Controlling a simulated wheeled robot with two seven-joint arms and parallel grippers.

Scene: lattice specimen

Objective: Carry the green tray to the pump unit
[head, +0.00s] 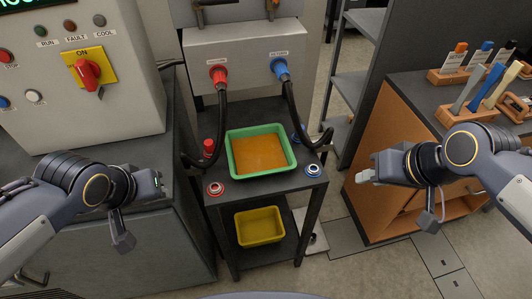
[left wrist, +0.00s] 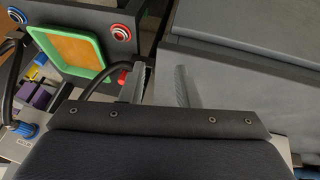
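The green tray (head: 288,147), with a flat orange-brown inside, lies on the top of a dark stand (head: 264,190). It also shows in the left wrist view (left wrist: 103,51), upper left. The likely pump unit is the grey box (head: 245,47) behind the stand, with a red and a blue hose connector; I cannot read its labels surely. My left gripper (head: 158,183) is left of the stand, apart from the tray; its two fingers stand apart and empty in the left wrist view (left wrist: 160,87). My right gripper (head: 364,174) is right of the stand, touching nothing; its finger gap is unclear.
Black hoses (head: 222,120) hang down either side of the tray. Red and blue ring fittings (head: 215,188) sit at the stand's corners. A yellow bin (head: 259,226) is on the lower shelf. A control cabinet (head: 80,75) stands left, an orange workbench (head: 385,130) with tools right.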

